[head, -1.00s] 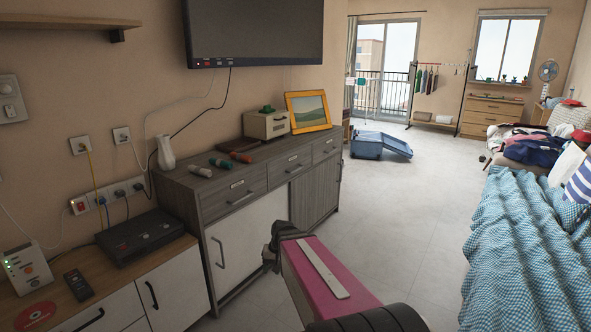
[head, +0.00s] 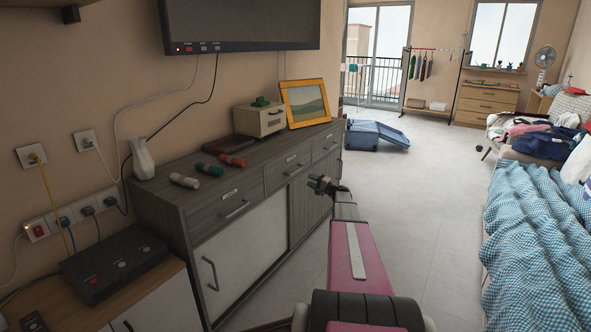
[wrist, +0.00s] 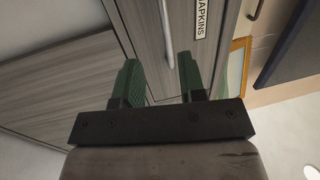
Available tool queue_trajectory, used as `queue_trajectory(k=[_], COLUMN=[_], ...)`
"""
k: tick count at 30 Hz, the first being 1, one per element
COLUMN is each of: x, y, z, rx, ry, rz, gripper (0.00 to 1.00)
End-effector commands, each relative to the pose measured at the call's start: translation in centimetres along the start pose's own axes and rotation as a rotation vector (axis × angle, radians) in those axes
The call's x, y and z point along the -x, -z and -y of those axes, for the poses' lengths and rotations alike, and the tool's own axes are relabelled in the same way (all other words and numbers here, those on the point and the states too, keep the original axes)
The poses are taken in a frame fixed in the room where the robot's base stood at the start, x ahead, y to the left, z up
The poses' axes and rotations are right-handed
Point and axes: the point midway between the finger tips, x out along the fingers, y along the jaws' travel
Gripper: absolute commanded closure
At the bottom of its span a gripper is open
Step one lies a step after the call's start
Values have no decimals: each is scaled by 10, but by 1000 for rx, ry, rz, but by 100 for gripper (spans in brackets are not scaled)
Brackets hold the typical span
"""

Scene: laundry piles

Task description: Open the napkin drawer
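The napkin drawer (wrist: 143,22) shows in the wrist view, grey wood with a label (wrist: 200,18) whose visible letters read "APKINS". Its silver bar handle (wrist: 167,35) lies ahead of and between my finger lines. My gripper (wrist: 158,62) is open, with two green fingers apart and nothing between them. I cannot tell whether the fingers reach the handle. In the head view my gripper (head: 326,185) is in front of the grey dresser (head: 170,215). Its three top drawers look shut; the labels are too small to read there.
On the dresser are a cream box (head: 259,120), a picture frame (head: 305,104), a white vase (head: 143,158) and several rolls (head: 210,169). A blue open suitcase (head: 376,135) lies on the floor. A bed (head: 540,240) stands right. Floor between is clear.

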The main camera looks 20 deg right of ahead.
Motion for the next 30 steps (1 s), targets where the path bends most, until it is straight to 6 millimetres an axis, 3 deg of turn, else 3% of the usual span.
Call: queue_trajectory(k=[3,11,24,30], x=[4,-13,-86,-102], y=[15,15,17,16], z=[3,5,7,8], rx=[-2,-2,-3,-3], ry=[33,35,34,34], rz=[-22,-23,-22,-23], gripper=[63,63,63,63])
